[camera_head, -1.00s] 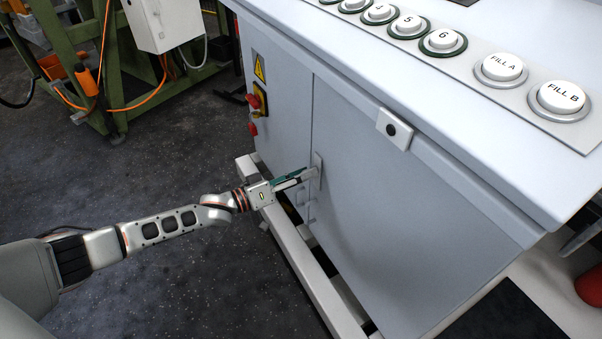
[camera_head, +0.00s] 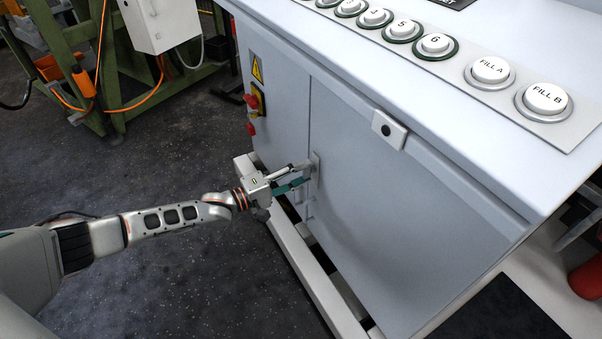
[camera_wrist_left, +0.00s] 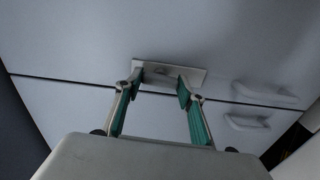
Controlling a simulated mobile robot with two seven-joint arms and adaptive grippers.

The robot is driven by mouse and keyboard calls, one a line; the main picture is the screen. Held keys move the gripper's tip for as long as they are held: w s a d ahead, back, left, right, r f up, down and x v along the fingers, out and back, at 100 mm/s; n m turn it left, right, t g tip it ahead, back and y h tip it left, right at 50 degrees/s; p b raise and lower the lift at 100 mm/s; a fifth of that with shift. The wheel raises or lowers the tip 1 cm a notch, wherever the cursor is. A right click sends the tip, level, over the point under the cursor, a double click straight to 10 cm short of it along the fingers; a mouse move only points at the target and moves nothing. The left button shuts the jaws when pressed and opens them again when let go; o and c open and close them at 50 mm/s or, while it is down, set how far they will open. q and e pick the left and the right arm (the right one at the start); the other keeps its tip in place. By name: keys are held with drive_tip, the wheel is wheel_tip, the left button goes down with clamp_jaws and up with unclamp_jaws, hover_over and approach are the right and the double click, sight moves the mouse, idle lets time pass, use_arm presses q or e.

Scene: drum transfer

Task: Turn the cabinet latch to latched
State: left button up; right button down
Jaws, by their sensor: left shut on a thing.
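The grey cabinet (camera_head: 400,215) stands in the middle of the head view. Its latch (camera_head: 315,163) is a small pale piece beside the door seam. My left gripper (camera_head: 307,174) reaches it from the left. In the left wrist view the latch plate (camera_wrist_left: 196,75) lies across the top of the seam, and the two green-padded fingers of the left gripper (camera_wrist_left: 159,88) are on either side of the latch's middle, closed on it. The part between the fingertips is mostly hidden, so its exact angle is unclear. My right gripper is not in view.
A white rail (camera_head: 300,260) runs along the cabinet's foot, below my left arm. The countertop with buttons (camera_head: 490,72) overhangs the door. Two pale handles (camera_wrist_left: 262,93) show right of the latch. Dark floor at left is open.

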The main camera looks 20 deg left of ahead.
use_arm(q)
drive_tip(key=shift+n, duration=0.4)
drive_tip(key=o, duration=1.1)
drive_tip(key=shift+d, duration=0.1)
drive_tip(key=shift+o, duration=0.2)
drive_tip(key=shift+s, duration=0.1)
drive_tip(key=v, duration=1.2)
